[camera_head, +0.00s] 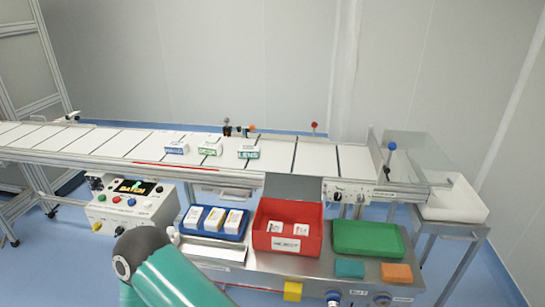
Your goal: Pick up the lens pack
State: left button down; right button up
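The lens pack (248,153) is a small white box with a green front marked LENS. It lies on the white conveyor belt (310,158), the rightmost of three boxes in a row. Nothing touches it. Neither of my grippers shows in the head view; only a teal link of my own arm shows at the bottom, well in front of the belt.
Two similar boxes, one blue-marked (176,148) and one green-marked (210,147), sit left of the lens pack. In front are a blue tray (238,236) with white packs, a red bin (262,236), a green tray (368,238) and a control box (125,208). The belt's right part is clear.

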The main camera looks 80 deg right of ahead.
aim_at(244, 151)
jog(key=z, duration=0.05)
jog(key=k, duration=1.25)
jog(key=z, duration=1.1)
jog(key=i, duration=1)
jog(key=u, duration=0.05)
